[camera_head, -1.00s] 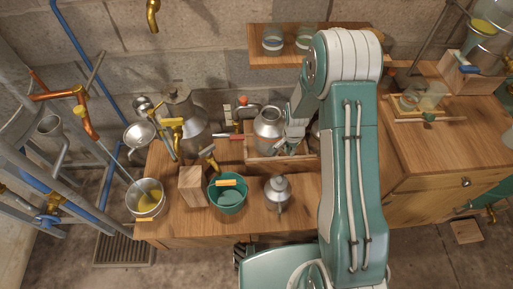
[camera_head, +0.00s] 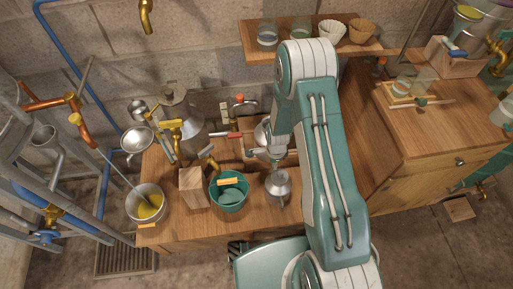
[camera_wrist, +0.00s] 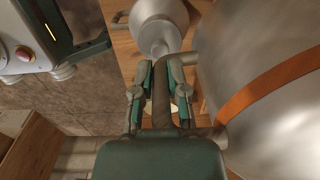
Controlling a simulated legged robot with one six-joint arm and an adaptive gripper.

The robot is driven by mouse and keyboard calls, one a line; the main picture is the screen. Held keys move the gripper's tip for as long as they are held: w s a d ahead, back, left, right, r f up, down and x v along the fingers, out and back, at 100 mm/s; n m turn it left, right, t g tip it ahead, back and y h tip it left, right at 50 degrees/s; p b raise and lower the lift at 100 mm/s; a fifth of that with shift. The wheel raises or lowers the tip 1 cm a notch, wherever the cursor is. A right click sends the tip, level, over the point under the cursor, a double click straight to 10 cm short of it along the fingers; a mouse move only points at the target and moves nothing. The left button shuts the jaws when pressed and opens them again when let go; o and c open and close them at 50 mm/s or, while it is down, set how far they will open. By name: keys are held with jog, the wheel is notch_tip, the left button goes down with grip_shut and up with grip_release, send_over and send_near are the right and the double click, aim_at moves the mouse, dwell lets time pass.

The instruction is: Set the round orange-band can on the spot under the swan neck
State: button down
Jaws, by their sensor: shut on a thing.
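The orange-band can is a large round metal can (camera_wrist: 255,45) with an orange band (camera_wrist: 270,85), filling the right of the wrist view. My gripper (camera_wrist: 165,75) is shut on its curved handle. In the head view, my gripper (camera_head: 274,155) is over the bench, and the can (camera_head: 262,132) shows only in part behind my arm. Whether it touches the bench is hidden. A copper pipe with a bent-down end (camera_head: 76,117), possibly the swan neck, is at the left.
A smaller metal can (camera_head: 278,187) stands on the bench close by my gripper; it also shows in the wrist view (camera_wrist: 157,25). A green bucket (camera_head: 229,203), a wooden block (camera_head: 190,185) and a pot of yellow liquid (camera_head: 147,214) stand further left. A brass tap (camera_head: 146,18) hangs above.

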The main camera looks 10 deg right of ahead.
jog(key=w+f, duration=0.1)
jog(key=w, duration=0.1)
jog(key=w+a+f, duration=0.1)
jog(key=w, duration=0.2)
jog(key=w+f, duration=0.1)
jog(key=w, duration=0.2)
jog(key=shift+a+f, duration=0.35)
jog(key=shift+a, duration=0.05)
jog(key=w+a+f, duration=0.1)
jog(key=w+f, duration=0.3)
jog(key=f, duration=0.4)
jog(key=shift+w+f, duration=0.25)
jog(key=shift+f, duration=0.15)
jog(key=c, duration=0.7)
grip_release()
jog(key=shift+f, duration=0.1)
jog(key=shift+o, duration=0.2)
